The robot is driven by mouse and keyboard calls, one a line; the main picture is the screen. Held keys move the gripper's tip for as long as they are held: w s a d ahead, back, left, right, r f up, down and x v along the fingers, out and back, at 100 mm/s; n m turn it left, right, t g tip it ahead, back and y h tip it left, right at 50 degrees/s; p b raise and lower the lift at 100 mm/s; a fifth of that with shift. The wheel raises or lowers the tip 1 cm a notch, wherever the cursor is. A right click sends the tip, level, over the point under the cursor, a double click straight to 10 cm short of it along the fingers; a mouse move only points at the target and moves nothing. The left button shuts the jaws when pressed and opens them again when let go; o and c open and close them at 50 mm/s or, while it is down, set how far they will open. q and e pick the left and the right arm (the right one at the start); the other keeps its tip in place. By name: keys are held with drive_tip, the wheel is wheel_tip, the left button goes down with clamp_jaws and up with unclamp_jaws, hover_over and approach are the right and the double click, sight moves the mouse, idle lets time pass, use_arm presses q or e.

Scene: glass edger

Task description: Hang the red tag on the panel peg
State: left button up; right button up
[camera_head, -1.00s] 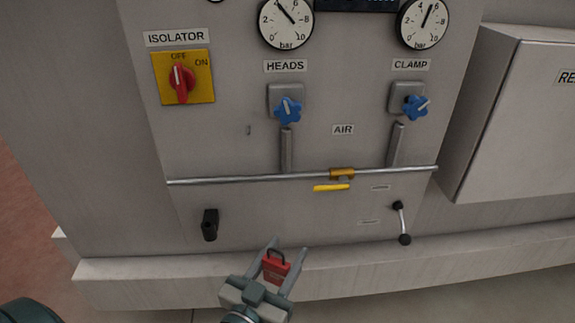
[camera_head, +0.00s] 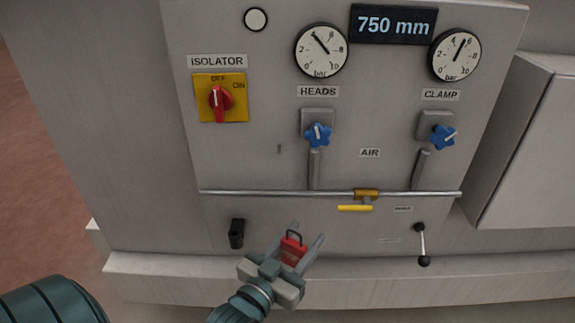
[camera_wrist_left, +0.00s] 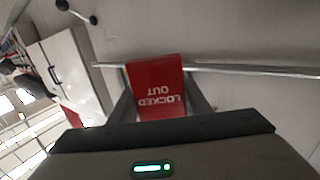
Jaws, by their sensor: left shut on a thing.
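The red tag (camera_head: 293,251) with a dark loop on top is held between the fingers of my left gripper (camera_head: 308,238), which is shut on it. In the left wrist view the tag (camera_wrist_left: 157,88) reads "LOCKED OUT" upside down. The gripper and tag are in front of the lower part of the grey panel (camera_head: 345,130), below the pipe, with the loop upward. My right gripper is not in view.
A horizontal pipe (camera_head: 270,193) with a yellow lever (camera_head: 354,208) crosses the panel. The red isolator knob (camera_head: 220,100), blue valve knobs (camera_head: 318,134), a black fitting (camera_head: 237,233) and a black-knobbed lever (camera_head: 421,245) stick out. A ledge (camera_head: 170,276) runs along the bottom.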

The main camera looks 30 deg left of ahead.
use_arm(q)
drive_tip(key=w+a+r+p, duration=0.2)
drive_tip(key=a+r+p, duration=0.1)
drive_tip(key=r, duration=0.2)
drive_tip(key=w+a+r+y+p, duration=0.1)
drive_tip(key=w+a+r+p, duration=0.1)
drive_tip(key=r, duration=0.3)
drive_tip(key=shift+w+a+r+n+p, duration=0.3)
drive_tip(key=shift+a+p, duration=0.2)
drive_tip(key=shift+a, duration=0.35)
drive_tip(key=shift+s, duration=0.1)
drive_tip(key=shift+a+f, duration=0.1)
